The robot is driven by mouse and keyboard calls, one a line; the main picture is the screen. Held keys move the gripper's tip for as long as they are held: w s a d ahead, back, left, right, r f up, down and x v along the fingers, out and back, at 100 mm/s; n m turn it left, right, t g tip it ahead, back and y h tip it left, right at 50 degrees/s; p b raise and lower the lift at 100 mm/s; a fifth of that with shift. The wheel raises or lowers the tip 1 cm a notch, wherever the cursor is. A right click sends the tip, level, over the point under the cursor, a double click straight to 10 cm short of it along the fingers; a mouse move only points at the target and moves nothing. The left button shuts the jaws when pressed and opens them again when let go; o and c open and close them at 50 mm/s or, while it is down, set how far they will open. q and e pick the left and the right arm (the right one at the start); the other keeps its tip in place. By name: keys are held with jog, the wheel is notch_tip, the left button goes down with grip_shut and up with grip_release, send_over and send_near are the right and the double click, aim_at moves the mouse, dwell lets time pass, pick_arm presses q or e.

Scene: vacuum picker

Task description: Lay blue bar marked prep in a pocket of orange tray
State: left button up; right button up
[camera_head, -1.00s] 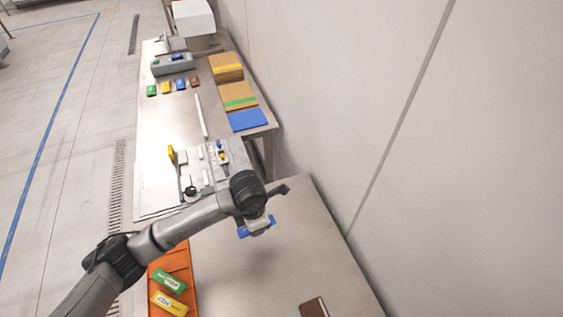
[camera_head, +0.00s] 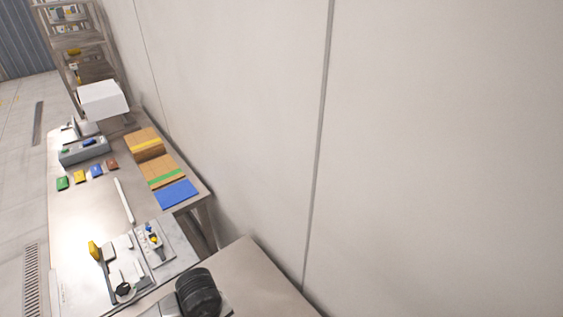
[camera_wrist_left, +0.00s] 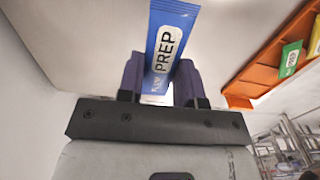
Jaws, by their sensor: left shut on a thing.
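My left gripper (camera_wrist_left: 158,80) is shut on the blue bar marked PREP (camera_wrist_left: 172,28) in the left wrist view. The bar sticks out between the two fingers, its label facing the camera. The orange tray (camera_wrist_left: 252,80) is at the right of that view, apart from the bar. A green bar (camera_wrist_left: 290,60) and a yellow bar (camera_wrist_left: 315,42) lie in the tray, which is cut off by the picture's edge. The head view shows neither the tray nor my gripper. My right gripper is in no view.
In the head view, a steel table along the wall holds a grey fixture plate (camera_head: 170,243), a blue pad (camera_head: 176,194), cardboard boxes (camera_head: 160,170) and several small coloured blocks.

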pick_arm(q)
jog(key=s+m, duration=0.1)
jog(key=m, duration=0.1)
jog(key=s+d+m, duration=0.1)
jog(key=m, duration=0.1)
jog(key=shift+s, duration=0.25)
jog(key=w+a+r+m, duration=0.2)
jog(key=w+a+r, duration=0.1)
jog(key=r, duration=0.6)
jog(key=w+a+r+m, duration=0.2)
jog(key=w+r, duration=0.1)
jog(key=r, duration=0.7)
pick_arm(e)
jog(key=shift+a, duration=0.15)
pick_arm(q)
jog(key=s+r+p, duration=0.4)
jog(key=r+p, duration=0.9)
jog(key=p, duration=0.2)
jog(key=s+r+p, duration=0.5)
jog(key=r+p, duration=0.8)
jog(key=p, duration=0.2)
jog(key=shift+r+p, duration=0.2)
jog(key=shift+p, duration=0.15)
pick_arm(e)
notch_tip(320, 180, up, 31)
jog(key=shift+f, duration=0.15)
pick_arm(q)
jog(key=shift+s, duration=0.1)
